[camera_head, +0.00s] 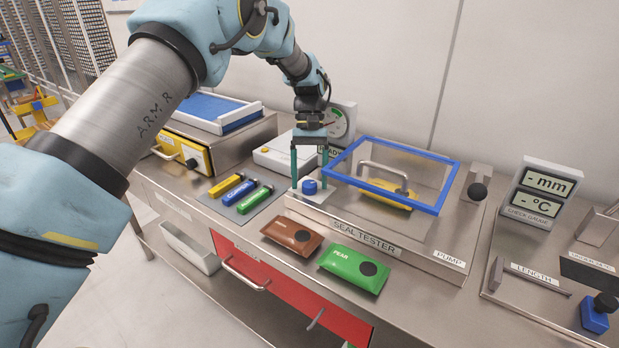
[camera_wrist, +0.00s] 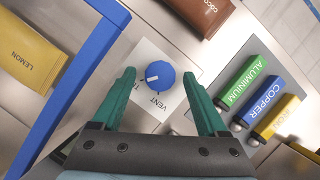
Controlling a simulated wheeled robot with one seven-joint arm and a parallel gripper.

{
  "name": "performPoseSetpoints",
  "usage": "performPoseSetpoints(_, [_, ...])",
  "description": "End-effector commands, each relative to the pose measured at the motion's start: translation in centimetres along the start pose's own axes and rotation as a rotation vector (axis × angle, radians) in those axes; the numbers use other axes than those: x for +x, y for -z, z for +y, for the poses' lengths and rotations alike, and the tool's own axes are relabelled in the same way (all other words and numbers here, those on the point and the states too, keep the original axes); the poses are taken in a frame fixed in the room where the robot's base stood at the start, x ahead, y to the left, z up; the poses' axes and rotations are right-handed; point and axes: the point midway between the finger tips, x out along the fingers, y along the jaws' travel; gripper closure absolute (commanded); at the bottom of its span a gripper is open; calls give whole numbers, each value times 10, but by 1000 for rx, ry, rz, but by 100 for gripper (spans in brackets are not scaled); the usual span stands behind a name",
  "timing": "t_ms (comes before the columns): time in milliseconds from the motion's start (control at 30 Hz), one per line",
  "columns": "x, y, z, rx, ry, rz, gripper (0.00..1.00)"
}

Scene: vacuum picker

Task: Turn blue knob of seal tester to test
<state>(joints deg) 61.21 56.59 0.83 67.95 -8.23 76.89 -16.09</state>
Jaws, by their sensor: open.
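The blue knob (camera_head: 309,186) sits on a white plate at the left end of the seal tester (camera_head: 365,237). In the wrist view the knob (camera_wrist: 160,72) is round with a short white mark. A VENT label (camera_wrist: 158,101) is beside it; a second label starting with T is partly hidden by a finger. My gripper (camera_head: 308,182) is open and points down over the knob. Its two green fingers are on either side of the knob, apart from it in the wrist view (camera_wrist: 158,80). Whether the fingertips reach down to knob height is unclear.
A clear lid with a blue frame (camera_head: 440,208) and a handle stands beside the knob, over a yellow LEMON pouch (camera_head: 380,195). Brown (camera_head: 292,235) and green (camera_head: 355,268) pouches lie in front. Several coloured bars lie on a grey mat (camera_head: 260,207) to the left.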

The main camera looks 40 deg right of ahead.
Motion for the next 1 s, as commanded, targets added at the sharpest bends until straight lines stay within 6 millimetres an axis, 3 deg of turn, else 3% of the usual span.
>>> performPoseSetpoints(267, [-6, 1, 0, 0, -1, 1, 24])
performPoseSetpoints(700, [-85, 2, 0, 0, -1, 2, 24])
performPoseSetpoints(1000, [-107, 0, 0, -1, 0, 0, 24])
